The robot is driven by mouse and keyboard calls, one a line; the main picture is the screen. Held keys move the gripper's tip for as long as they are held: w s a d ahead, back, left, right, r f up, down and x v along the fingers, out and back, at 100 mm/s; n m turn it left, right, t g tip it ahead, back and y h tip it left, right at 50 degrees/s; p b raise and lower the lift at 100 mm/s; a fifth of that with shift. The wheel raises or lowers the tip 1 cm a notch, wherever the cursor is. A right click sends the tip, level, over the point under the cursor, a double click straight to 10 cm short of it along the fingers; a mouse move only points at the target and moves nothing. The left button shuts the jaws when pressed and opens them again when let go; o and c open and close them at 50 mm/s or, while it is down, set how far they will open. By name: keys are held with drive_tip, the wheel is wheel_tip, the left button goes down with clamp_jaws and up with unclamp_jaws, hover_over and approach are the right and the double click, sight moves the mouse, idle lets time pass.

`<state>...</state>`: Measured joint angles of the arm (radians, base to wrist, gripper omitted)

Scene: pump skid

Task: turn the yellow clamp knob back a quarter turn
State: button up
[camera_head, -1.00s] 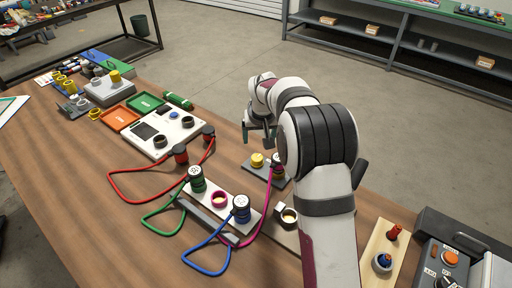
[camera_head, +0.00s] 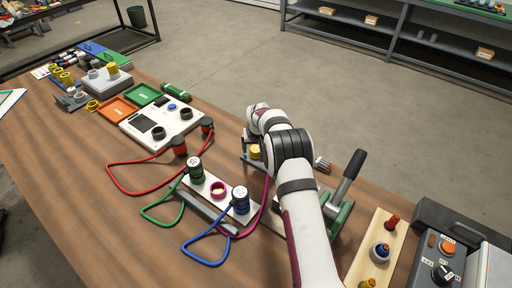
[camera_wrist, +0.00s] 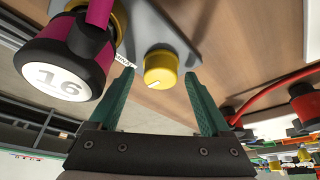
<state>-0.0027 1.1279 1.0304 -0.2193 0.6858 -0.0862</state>
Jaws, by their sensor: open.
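The yellow clamp knob (camera_wrist: 160,70) is a short ribbed cylinder with a white pointer mark on its face, mounted on a grey plate (camera_wrist: 160,22). In the head view the yellow knob (camera_head: 255,152) shows beside my wrist. My gripper (camera_wrist: 159,77) is open. Its two green fingers stand left and right of the knob in the wrist view, with gaps visible on both sides. A magenta-and-black connector marked 16 (camera_wrist: 65,70) sits close to the left finger. In the head view the fingers are mostly hidden by my arm.
A magenta cable (camera_head: 262,208) runs close below my wrist. A white strip with green and blue connectors (camera_head: 240,200) lies in front. A lever device (camera_head: 345,180) stands to the right. A white panel (camera_head: 150,128) and red connectors (camera_head: 179,146) are at left.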

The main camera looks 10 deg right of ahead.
clamp_jaws()
idle(0.3)
drive_tip(key=shift+n, duration=0.3)
drive_tip(key=n+y, duration=0.1)
drive_tip(key=n, duration=0.2)
drive_tip(key=shift+d+n+y, duration=0.15)
drive_tip(key=shift+n+y, duration=0.25)
drive_tip(key=n, duration=0.2)
drive_tip(key=n+g+y, duration=0.1)
drive_tip(key=n, duration=0.1)
drive_tip(key=shift+n+y, duration=0.3)
drive_tip(key=shift+n, duration=0.1)
drive_tip(key=shift+n+g, duration=0.3)
